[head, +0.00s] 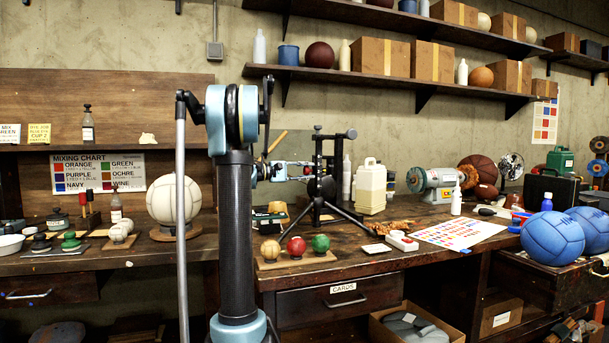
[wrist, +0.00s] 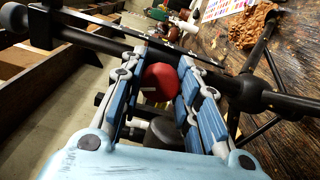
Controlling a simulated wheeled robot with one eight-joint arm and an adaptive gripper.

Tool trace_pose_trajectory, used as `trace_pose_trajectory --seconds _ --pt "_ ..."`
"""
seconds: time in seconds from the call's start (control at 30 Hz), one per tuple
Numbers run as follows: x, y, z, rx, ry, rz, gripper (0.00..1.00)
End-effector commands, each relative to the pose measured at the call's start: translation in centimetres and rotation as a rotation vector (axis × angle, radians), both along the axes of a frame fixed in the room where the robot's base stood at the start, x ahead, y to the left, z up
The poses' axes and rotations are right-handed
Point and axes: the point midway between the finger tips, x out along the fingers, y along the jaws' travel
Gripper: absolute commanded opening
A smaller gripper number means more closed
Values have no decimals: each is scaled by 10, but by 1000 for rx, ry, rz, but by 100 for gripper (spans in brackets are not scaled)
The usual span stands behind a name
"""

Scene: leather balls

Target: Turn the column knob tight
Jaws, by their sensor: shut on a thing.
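A black stand with a column (head: 318,160) and splayed legs stands on the workbench in the head view. My gripper (head: 298,171) reaches the column from the left. In the wrist view, a round red knob (wrist: 160,80) with a short pale mark sits between the blue-grey fingers of my gripper (wrist: 162,72). The fingers are shut on it, one on each side. A dark rounded part (wrist: 165,134) shows below the knob. In the head view the knob is too small to make out clearly.
A wooden board (head: 268,265) with three small balls lies at the bench's front edge. A cream jug (head: 370,187) stands right of the stand. A printed chart (head: 460,233) and a grinder (head: 432,180) are farther right. Black stand bars pass close to my gripper.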

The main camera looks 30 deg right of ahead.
Motion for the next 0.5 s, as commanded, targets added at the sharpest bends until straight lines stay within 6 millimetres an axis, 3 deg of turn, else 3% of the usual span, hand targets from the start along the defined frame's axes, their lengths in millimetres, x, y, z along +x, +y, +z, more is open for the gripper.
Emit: trace_pose_trajectory --seconds 0.5 --pt "-2 0 -3 -73 -324 -3 6"
